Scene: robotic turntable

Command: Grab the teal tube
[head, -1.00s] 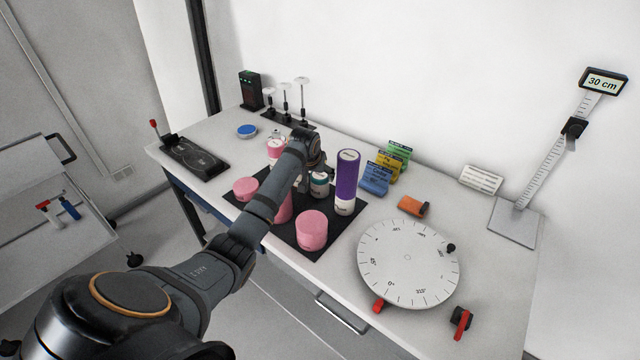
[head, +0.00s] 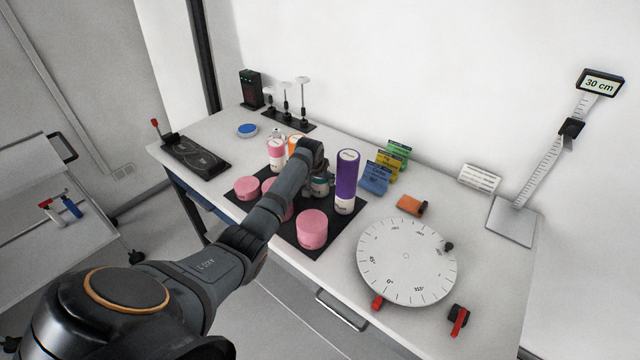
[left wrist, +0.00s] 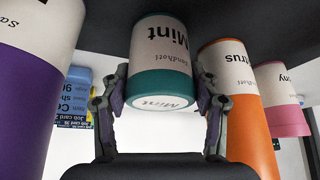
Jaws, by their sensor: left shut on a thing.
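The teal tube (left wrist: 162,62) has a white "Mint" label band. In the left wrist view it fills the space between the fingers of my left gripper (left wrist: 160,86), which is shut on it. In the head view my left gripper (head: 319,170) is over the black mat (head: 290,232), and only a small part of the teal tube (head: 320,187) shows below it. The picture does not make clear whether the tube touches the mat. My right gripper is in neither view.
A tall purple tube (head: 346,178) stands close on the right. An orange tube (left wrist: 243,110) is on the other side, with pink tubes (head: 312,228) around. A white turntable (head: 405,262) lies to the right. Coloured cards (head: 376,178) stand behind.

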